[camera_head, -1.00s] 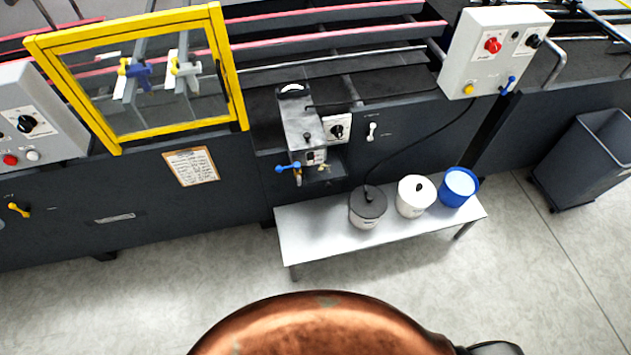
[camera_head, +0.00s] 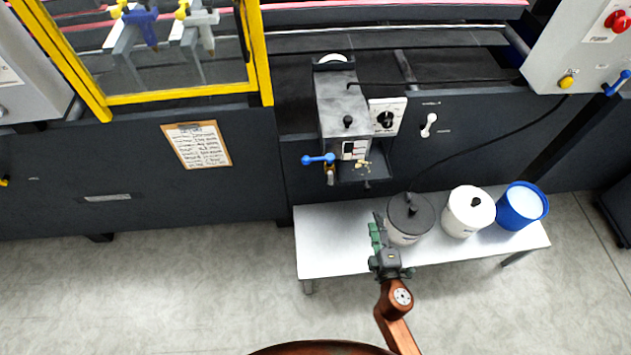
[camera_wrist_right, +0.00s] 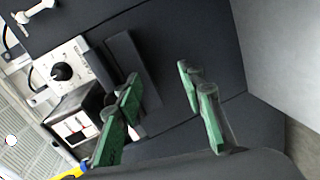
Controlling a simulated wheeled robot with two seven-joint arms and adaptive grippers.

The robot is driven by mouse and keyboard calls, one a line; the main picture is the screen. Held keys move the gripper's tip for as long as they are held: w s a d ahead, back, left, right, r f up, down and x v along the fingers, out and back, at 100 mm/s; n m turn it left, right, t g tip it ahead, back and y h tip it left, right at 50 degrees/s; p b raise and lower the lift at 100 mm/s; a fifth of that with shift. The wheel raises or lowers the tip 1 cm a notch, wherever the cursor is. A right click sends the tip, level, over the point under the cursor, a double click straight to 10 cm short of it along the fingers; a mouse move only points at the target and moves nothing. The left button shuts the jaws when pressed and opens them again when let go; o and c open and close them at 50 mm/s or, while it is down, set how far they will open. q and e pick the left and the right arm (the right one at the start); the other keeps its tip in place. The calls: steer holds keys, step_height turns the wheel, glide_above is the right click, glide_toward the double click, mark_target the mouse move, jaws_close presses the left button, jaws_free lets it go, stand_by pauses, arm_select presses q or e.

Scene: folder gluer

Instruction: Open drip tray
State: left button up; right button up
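The drip tray (camera_head: 367,174) appears as a dark shallow shelf under the grey glue unit (camera_head: 342,105), with small yellowish spots on it. It looks in against the machine front. My right gripper (camera_head: 376,228) is over the white bench, left of the dark-lidded pot, below and apart from the tray. In the right wrist view its green-padded fingers (camera_wrist_right: 158,74) are spread with nothing between them. A dark flat piece (camera_wrist_right: 134,70) shows beyond them; I cannot tell whether it is the tray. My left gripper is not in view.
The bench (camera_head: 325,245) carries a dark-lidded pot (camera_head: 407,220), a white pot (camera_head: 467,212) and a blue bucket (camera_head: 522,206). A blue-handled valve (camera_head: 318,159) sits left of the tray. A black cable hangs on the right. The floor in front is clear.

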mark_target(367, 191)
step_height(367, 191, up, 8)
steer(key=w+a+n+t+b, duration=0.2)
steer(key=w, duration=0.5)
steer(key=shift+w+a+r, duration=0.2)
steer(key=shift+w+a, duration=0.05)
steer(key=shift+a, duration=0.1)
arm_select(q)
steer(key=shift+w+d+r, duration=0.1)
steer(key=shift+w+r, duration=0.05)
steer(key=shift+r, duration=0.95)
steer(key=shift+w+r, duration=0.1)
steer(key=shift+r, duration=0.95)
arm_select(e)
steer(key=shift+w, duration=0.55)
steer(key=shift+c, duration=0.6)
jaws_close()
steer(key=shift+f, duration=0.1)
